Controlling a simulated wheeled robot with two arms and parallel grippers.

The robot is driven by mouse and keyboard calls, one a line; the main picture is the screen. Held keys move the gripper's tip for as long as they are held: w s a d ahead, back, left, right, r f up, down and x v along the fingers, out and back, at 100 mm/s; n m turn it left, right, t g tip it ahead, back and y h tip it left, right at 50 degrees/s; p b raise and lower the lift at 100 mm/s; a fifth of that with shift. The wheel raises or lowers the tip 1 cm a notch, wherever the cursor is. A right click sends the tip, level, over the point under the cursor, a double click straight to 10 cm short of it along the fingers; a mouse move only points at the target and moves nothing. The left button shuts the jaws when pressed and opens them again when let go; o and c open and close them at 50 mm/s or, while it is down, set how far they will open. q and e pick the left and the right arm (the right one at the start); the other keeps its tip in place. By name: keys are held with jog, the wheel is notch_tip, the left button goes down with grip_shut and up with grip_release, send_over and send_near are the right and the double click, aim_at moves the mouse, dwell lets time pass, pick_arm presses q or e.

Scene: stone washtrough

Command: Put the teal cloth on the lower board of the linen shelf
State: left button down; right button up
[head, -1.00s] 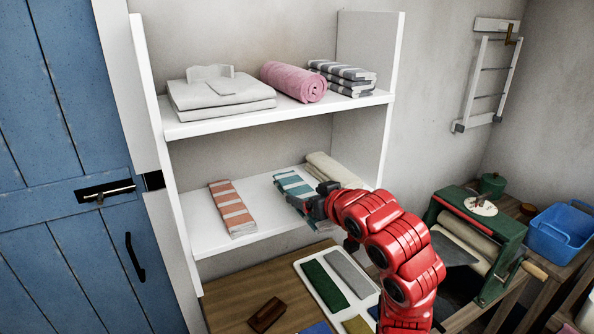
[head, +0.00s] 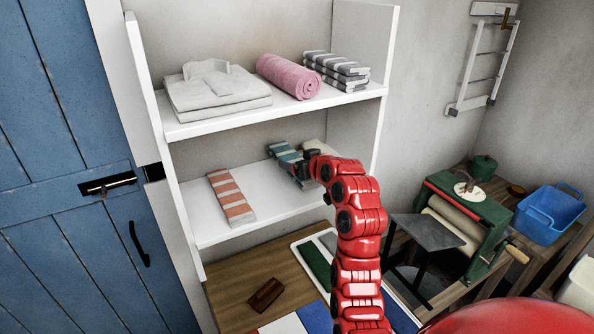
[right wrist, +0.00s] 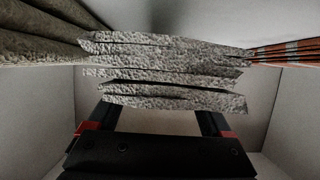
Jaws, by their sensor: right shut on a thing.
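The teal-and-white striped folded cloth (head: 284,152) is at the right part of the linen shelf's lower board (head: 200,225). My right gripper (head: 308,158) is shut on its near end, and the gripper and wrist hide part of it. In the right wrist view the cloth's layered edge (right wrist: 165,75) spans the space between the fingers (right wrist: 155,118) and looks grey. I cannot tell whether the cloth touches the board or is just above it. My left gripper is out of view.
An orange striped cloth (head: 231,198) lies left on the lower board. A cream roll (head: 319,147) is close on the right, partly hidden. The upper board (head: 200,127) holds white linen, a pink roll and grey striped cloths. A wooden table (head: 230,290) stands below.

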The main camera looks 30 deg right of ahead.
notch_tip(320, 180, down, 4)
jog(key=shift+r, duration=0.2)
jog(key=shift+f, duration=0.15)
jog(key=o, duration=1.3)
jog(key=shift+o, duration=0.2)
